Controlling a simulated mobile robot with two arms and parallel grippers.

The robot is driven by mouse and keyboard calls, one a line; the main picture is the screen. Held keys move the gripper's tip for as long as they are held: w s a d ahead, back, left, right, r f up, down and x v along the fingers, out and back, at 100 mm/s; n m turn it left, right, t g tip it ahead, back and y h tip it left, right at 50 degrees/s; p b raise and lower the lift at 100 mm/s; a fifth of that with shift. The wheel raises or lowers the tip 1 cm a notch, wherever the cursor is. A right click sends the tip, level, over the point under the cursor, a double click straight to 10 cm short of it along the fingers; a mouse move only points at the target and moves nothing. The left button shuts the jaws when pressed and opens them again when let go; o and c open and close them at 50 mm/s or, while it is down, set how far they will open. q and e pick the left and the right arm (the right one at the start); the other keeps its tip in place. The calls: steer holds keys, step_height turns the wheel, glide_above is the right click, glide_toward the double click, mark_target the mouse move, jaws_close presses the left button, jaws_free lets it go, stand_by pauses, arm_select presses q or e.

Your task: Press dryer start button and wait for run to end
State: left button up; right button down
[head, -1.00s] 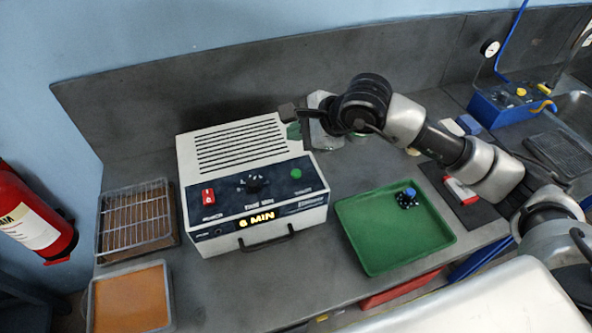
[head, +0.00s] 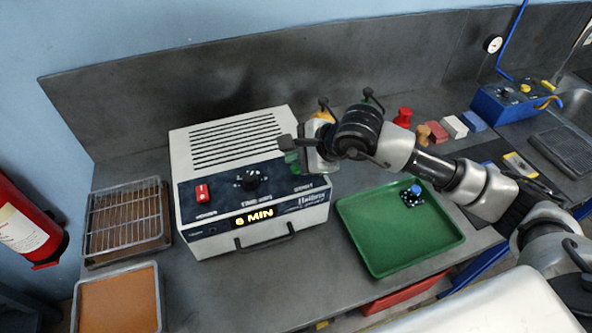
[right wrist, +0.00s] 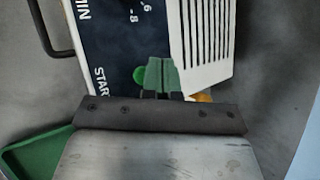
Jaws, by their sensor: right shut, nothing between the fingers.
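The dryer (head: 225,145) is a cream box with a dark blue front panel, and its display (head: 254,217) reads 6 MIN. The panel has a red lit power switch (head: 202,193) and a black time dial (head: 250,180). In the right wrist view the round green start button (right wrist: 139,75) shows beside START lettering. My right gripper (right wrist: 160,78) is shut and empty, its green fingertips right next to the button and partly over it; contact cannot be told. My left gripper is not in view.
A green tray (head: 377,257) with a blue-topped black knob (head: 412,195) lies right of the dryer. A wire-rack tray (head: 128,220) and an orange-filled tray (head: 120,300) are at left. Several coloured blocks and weights stand behind my right arm. A blue box (head: 515,103) is at back right.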

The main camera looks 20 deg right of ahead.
mark_target(296, 170)
stand_by(1.7)
steer(key=shift+f+b, duration=0.4)
steer(key=shift+b, duration=0.35)
steer(key=shift+f+b, duration=0.45)
steer(key=shift+b, duration=0.2)
stand_by(0.6)
steer(key=shift+r, duration=0.15)
stand_by(0.3)
steer(key=shift+r, duration=0.75)
steer(key=shift+r+p, duration=1.25)
steer(key=shift+r, duration=1.25)
